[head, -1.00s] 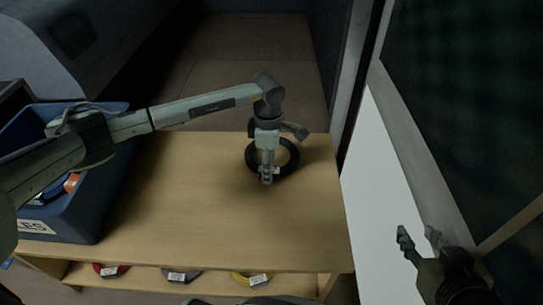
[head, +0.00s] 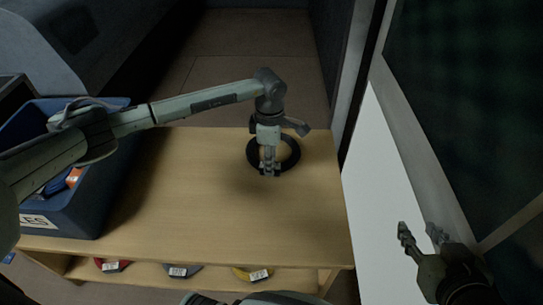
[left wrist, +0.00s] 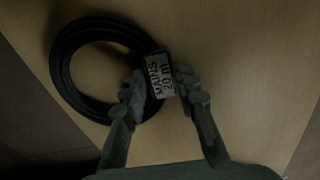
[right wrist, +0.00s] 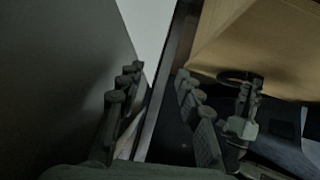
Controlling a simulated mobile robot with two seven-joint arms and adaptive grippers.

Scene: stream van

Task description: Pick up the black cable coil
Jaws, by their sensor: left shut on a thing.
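The black cable coil (head: 294,157) is a dark ring with a white printed label, at the right back part of the wooden bench top. It also shows in the left wrist view (left wrist: 63,70), left of centre. My left gripper (head: 270,172) reaches down at the coil's near side. In the left wrist view its fingers (left wrist: 160,88) are on either side of the labelled part, shut on the coil. The coil appears to be on or very near the wood. My right gripper (head: 421,234) is open and empty, off to the right of the bench; its fingers show apart in the right wrist view (right wrist: 158,82).
A blue bin (head: 85,210) with a label and several items inside stands at the bench's left end. The bench top's middle (head: 200,200) is clear.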

